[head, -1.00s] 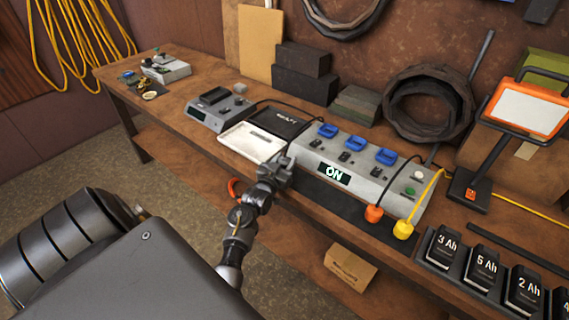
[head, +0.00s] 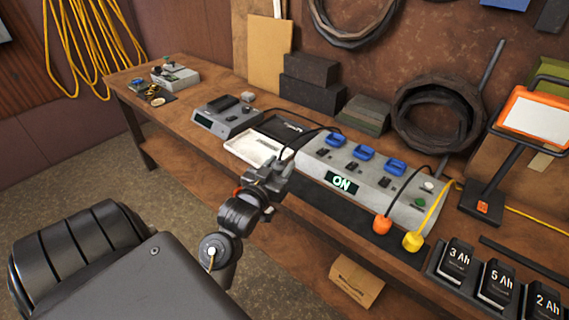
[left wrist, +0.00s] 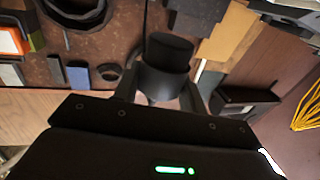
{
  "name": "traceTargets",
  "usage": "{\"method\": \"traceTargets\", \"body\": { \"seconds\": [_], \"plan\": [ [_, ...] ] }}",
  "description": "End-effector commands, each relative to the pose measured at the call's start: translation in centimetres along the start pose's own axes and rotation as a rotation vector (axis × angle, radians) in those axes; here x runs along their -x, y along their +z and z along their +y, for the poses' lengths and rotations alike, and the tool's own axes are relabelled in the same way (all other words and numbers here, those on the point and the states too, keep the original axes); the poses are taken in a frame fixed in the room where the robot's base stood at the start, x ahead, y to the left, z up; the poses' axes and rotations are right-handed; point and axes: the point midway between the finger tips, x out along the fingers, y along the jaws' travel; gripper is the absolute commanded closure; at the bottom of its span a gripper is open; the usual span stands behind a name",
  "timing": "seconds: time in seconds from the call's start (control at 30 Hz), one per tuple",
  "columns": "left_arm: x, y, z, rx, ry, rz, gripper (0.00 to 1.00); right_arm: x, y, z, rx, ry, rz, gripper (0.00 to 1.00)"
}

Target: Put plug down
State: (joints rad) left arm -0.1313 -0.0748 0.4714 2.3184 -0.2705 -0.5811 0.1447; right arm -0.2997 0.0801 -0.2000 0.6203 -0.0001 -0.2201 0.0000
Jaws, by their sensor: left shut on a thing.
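My left gripper (head: 268,172) is in front of the power station (head: 342,182), near its left end and above the bench front. It is shut on a black plug, which shows as a dark rounded body between the fingers (left wrist: 160,92) in the left wrist view (left wrist: 168,55). In the head view the gripper mostly hides the plug. A black cable loops from near the gripper back over the station's left end. My right gripper is out of view.
A white tray (head: 250,150) lies left of the station, with a black pad (head: 283,130) behind it. A grey charger (head: 226,118) stands farther left. Battery packs (head: 497,283) stand at the front right. The bench has free wood between the charger and the far-left box.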

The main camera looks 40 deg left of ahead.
Motion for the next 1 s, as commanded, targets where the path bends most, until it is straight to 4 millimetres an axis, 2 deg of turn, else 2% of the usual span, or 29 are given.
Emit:
{"method": "traceTargets", "body": {
  "seconds": [0.2, 0.7, 0.77, 0.87, 1.0],
  "plan": [
    [1.3, -0.6, 0.3, 0.0, 0.0, 0.0, 0.83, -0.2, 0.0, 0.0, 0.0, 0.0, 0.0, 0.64],
    [1.3, -0.9, 0.0, 0.001, -0.024, 0.002, 0.83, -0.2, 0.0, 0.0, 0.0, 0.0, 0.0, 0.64],
    [1.3, -1.2, 0.8, 0.002, -0.02, 0.001, 0.83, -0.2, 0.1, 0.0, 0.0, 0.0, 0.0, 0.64],
    [1.4, -1.5, 3.4, 0.002, 0.009, 0.001, 0.83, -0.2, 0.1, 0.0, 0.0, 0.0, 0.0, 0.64],
    [2.0, -1.9, 8.2, 0.002, 0.078, 0.0, 0.83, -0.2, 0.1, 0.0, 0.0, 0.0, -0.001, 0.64]
  ]
}}
